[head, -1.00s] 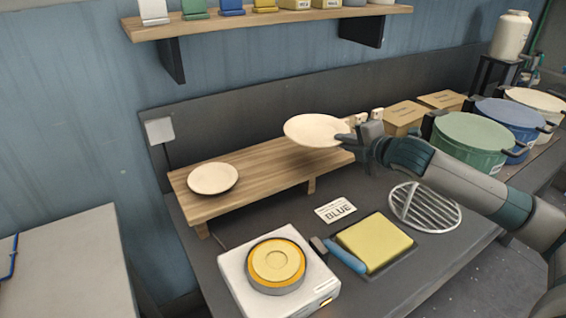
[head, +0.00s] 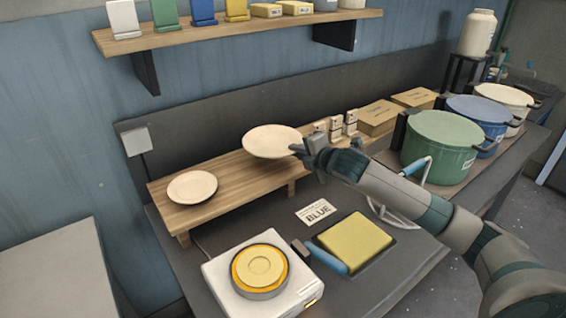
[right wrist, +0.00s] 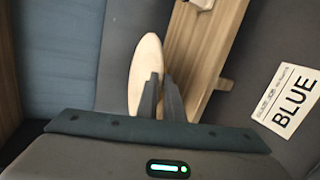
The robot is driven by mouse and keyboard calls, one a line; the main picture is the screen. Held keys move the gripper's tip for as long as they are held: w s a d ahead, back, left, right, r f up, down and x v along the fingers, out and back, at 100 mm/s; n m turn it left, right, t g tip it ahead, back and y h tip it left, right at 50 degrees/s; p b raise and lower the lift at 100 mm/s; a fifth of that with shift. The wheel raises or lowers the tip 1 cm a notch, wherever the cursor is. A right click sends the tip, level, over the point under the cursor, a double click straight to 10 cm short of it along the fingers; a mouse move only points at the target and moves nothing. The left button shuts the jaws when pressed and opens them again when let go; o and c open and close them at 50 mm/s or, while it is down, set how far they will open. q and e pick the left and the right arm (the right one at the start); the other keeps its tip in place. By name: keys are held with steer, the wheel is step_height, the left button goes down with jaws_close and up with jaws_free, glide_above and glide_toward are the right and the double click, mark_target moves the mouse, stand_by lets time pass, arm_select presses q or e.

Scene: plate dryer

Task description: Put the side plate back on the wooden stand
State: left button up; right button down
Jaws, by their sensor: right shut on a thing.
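A cream plate (head: 270,141) is held at its right edge by my right gripper (head: 301,151), above the wooden stand (head: 235,181). In the right wrist view the two fingers (right wrist: 162,98) are shut on the plate (right wrist: 147,62), with the stand (right wrist: 196,50) beyond. I cannot tell whether the plate touches the stand. A second cream plate (head: 192,187) lies flat on the left end of the stand. My left gripper is not in view.
In front of the stand are a white appliance with a yellow disc (head: 261,271), a yellow block (head: 354,242) and a BLUE card (head: 316,212). Small white items (head: 336,127) stand behind my gripper. Green (head: 440,147) and blue (head: 477,124) pots are at right.

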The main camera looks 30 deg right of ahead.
mark_target(285, 150)
steer(key=w, duration=0.1)
steer(key=w+a+f, duration=0.1)
steer(key=w+a+f+p, duration=0.1)
steer(key=shift+w, duration=0.15)
steer(key=shift+w+a+f, duration=0.25)
steer(key=shift+w+f, duration=0.05)
steer(key=shift+w, duration=0.05)
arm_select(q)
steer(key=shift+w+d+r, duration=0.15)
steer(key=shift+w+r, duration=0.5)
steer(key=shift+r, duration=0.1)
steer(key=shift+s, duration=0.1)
arm_select(e)
steer(key=shift+f, duration=0.1)
steer(key=shift+f+p, duration=0.65)
steer(key=shift+f, duration=0.95)
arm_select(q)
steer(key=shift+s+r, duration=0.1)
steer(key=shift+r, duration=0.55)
arm_select(e)
steer(key=shift+f, duration=0.35)
steer(key=c, duration=2.3)
jaws_free()
steer(key=shift+s+f, duration=0.1)
steer(key=shift+f, duration=0.1)
steer(key=shift+o, duration=0.6)
